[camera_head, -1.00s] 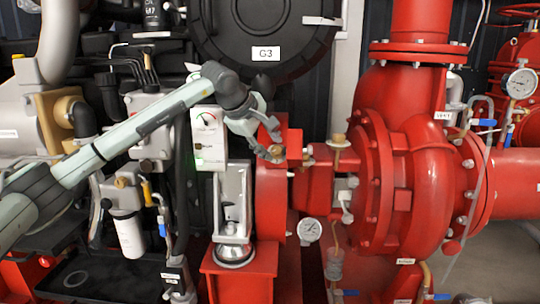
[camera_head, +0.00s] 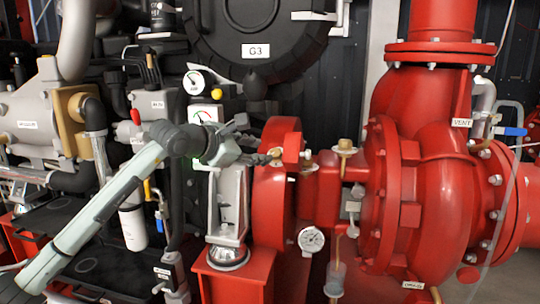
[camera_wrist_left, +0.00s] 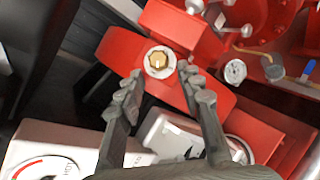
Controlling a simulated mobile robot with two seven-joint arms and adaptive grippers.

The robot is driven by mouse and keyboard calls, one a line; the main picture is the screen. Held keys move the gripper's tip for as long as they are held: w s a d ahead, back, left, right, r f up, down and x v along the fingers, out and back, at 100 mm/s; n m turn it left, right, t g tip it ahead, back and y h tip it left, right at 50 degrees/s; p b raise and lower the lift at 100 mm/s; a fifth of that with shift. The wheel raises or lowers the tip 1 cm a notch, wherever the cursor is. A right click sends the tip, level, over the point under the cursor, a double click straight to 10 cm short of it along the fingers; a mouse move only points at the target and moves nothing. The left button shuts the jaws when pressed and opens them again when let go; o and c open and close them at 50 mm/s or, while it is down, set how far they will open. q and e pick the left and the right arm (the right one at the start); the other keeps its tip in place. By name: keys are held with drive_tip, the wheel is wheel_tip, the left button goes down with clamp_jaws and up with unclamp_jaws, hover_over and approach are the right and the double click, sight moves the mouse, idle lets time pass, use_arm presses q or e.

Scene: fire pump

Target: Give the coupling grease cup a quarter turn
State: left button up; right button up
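The coupling grease cup shows in the left wrist view as a small brass cap (camera_wrist_left: 157,62) in a pale round collar on a red block. In the head view its brass end (camera_head: 276,152) shows small on the left side of the red coupling housing. My left gripper (camera_wrist_left: 163,88) is open, its two dark fingers pointing at the block on either side of the cap, just short of it. In the head view the left gripper (camera_head: 260,155) reaches right toward the cup, and its fingertips partly cover it. No contact can be made out. My right gripper is not in view.
A white gauge box (camera_head: 204,114) stands close behind my left wrist. The red coupling housing (camera_head: 272,200) is right below the fingers. A second brass cup (camera_head: 345,147) and a dial gauge (camera_head: 311,239) sit farther right, beside the red pump casing (camera_head: 420,170).

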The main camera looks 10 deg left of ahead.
sight(275, 152)
use_arm(q)
drive_tip(key=x, duration=0.3)
drive_tip(key=p+x, duration=0.1)
drive_tip(key=x, duration=0.3)
drive_tip(key=shift+w+a, duration=0.1)
drive_tip(key=shift+w, duration=0.25)
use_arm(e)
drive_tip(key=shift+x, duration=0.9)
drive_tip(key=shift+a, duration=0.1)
use_arm(q)
clamp_jaws()
